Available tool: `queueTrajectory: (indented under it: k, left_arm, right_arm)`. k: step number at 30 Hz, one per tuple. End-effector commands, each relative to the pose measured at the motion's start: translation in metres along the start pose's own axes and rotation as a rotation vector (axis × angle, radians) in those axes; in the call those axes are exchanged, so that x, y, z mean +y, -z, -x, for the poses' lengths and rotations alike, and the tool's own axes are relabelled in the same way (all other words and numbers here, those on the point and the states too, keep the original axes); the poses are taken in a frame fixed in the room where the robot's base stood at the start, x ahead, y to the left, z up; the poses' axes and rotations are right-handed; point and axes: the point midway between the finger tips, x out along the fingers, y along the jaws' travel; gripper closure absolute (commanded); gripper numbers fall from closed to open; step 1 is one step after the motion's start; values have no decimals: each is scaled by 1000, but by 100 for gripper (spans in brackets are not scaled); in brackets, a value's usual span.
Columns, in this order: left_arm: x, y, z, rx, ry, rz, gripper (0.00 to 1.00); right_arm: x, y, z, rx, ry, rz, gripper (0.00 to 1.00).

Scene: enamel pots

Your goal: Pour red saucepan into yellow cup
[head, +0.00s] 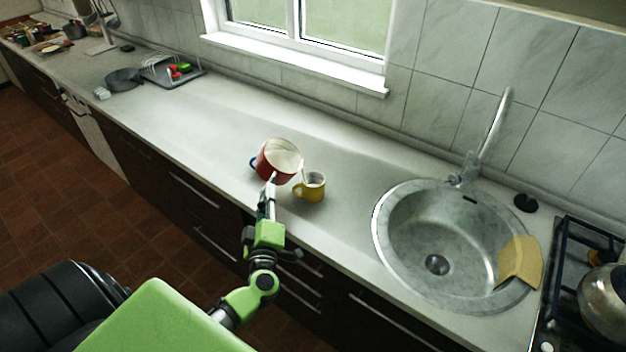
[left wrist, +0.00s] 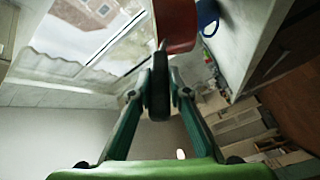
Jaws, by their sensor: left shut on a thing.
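The red saucepan (head: 267,165) with a pale inside is held above the counter, tilted to the right toward the yellow cup. My left gripper (head: 270,187) is shut on its handle; the red side also shows at the top of the left wrist view (left wrist: 176,24), above the gripper fingers (left wrist: 158,92). The yellow cup (head: 308,192) stands upright on the counter, just right of and below the pan, with its handle to the left. A thin pale streak runs from the pan's right rim down to the cup; I cannot tell for sure that it is liquid. My right gripper is out of view.
A blue-handled thing (head: 253,162), partly hidden, is behind the pan; blue also shows in the left wrist view (left wrist: 207,14). A sink (head: 385,240) with a tan cloth (head: 521,262) is right. A dish rack (head: 190,80) and grey pan (head: 124,80) are far left. Counter between is clear.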

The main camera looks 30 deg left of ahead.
Motion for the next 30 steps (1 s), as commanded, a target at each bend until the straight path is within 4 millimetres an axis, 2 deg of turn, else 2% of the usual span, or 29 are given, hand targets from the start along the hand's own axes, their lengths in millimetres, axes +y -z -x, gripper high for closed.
queueTrajectory:
  k: [1, 30]
  left_arm:
    - [4, 2, -2, 7, -9, -2, 100]
    - [10, -2, 0, 14, -20, -45, 100]
  right_arm:
    - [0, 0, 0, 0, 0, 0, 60]
    - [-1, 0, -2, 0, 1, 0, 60]
